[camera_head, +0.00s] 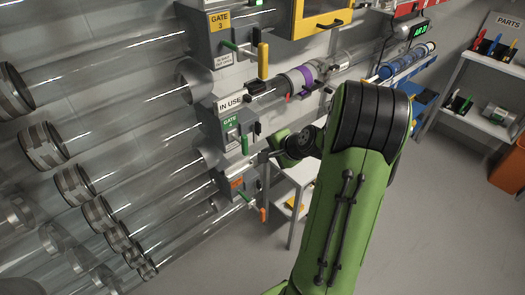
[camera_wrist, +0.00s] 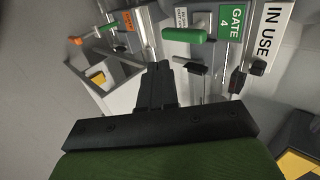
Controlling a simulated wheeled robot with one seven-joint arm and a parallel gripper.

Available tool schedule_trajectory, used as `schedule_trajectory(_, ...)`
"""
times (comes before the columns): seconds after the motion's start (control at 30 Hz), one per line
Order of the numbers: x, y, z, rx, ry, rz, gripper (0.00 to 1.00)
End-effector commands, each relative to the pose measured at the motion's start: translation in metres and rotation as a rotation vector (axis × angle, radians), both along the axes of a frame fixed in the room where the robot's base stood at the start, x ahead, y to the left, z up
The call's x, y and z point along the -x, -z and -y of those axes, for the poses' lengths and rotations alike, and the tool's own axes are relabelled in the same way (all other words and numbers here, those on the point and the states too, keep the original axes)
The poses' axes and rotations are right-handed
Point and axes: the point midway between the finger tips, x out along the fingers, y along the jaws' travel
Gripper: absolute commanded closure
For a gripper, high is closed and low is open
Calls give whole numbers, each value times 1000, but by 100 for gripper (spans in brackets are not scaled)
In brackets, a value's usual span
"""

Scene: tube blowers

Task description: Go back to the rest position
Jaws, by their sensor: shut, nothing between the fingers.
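My gripper (camera_wrist: 158,72) is shut and empty in the wrist view. Its black fingers point toward the gate 4 panel (camera_wrist: 231,22), with the green handle (camera_wrist: 184,35) just beyond and to the right of the fingertips. In the head view my green arm reaches up from the bottom and bends left. My gripper (camera_head: 270,155) is small and dark there, close to the gate 4 box (camera_head: 230,125). I cannot tell whether it touches anything.
Clear tubes (camera_head: 110,60) run along the wall at left. An IN USE sign (camera_head: 230,104) sits above gate 4. A white table (camera_head: 300,172) stands below the gates. A shelf (camera_head: 482,75) and an orange bin (camera_head: 510,165) are at right. The floor at right is open.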

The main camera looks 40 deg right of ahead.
Motion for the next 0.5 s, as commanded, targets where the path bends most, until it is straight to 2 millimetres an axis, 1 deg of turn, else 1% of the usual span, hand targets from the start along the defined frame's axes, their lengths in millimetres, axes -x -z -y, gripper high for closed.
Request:
schedule_trajectory(0.03, 8, -10, 1, 3, 3, 1, 100)
schedule_trajectory(0.2, 28, -27, 2, 1, 3, -1, 100)
schedule_trajectory(0.3, 32, -31, 1, 1, 1, 0, 100)
schedule_trajectory(0.5, 33, -30, 1, 0, 0, -1, 100)
